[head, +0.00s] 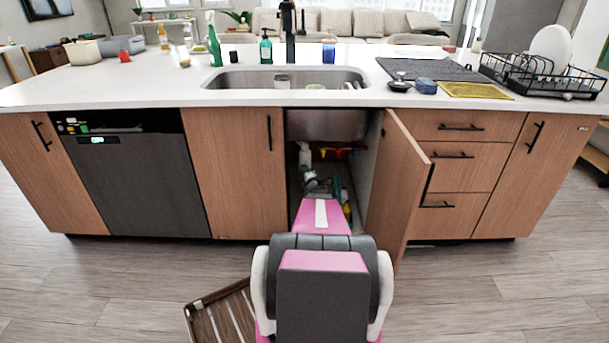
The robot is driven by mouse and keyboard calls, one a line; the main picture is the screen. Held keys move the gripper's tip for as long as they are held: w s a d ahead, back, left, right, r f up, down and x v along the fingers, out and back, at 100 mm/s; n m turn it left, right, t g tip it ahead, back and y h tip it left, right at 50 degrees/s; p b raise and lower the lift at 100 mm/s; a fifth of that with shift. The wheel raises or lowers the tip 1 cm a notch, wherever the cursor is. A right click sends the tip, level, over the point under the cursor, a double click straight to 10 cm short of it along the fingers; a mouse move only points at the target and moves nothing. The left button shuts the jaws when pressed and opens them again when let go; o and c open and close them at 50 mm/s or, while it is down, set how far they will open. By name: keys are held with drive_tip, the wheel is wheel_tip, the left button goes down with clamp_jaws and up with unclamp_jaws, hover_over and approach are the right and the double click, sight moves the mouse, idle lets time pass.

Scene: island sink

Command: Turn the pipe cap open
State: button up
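The cabinet under the sink is open, with its wooden door (399,185) swung out to the right. Inside, below the steel sink basin (327,125), a white pipe piece (304,156) shows at the left. Small red and yellow parts (338,152) sit to its right. I cannot tell which part is the pipe cap. My arm reaches from the front into the cabinet opening. My gripper is at the far end of the arm, among small grey and white shapes in the dark interior. Its fingers, and whether they touch anything, cannot be made out.
Small green and dark items (341,195) stand inside the cabinet at the right. The opening is narrow, between the closed left door (236,175) and the open door. A slatted wooden piece (225,315) lies on the floor. The countertop (150,82) holds bottles and a dish rack (545,75).

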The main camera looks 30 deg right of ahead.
drive_tip(key=o, duration=0.8)
drive_tip(key=s+a, duration=0.1)
drive_tip(key=s, duration=0.9)
drive_tip(key=shift+s+a, duration=0.35)
drive_tip(key=shift+a, duration=0.05)
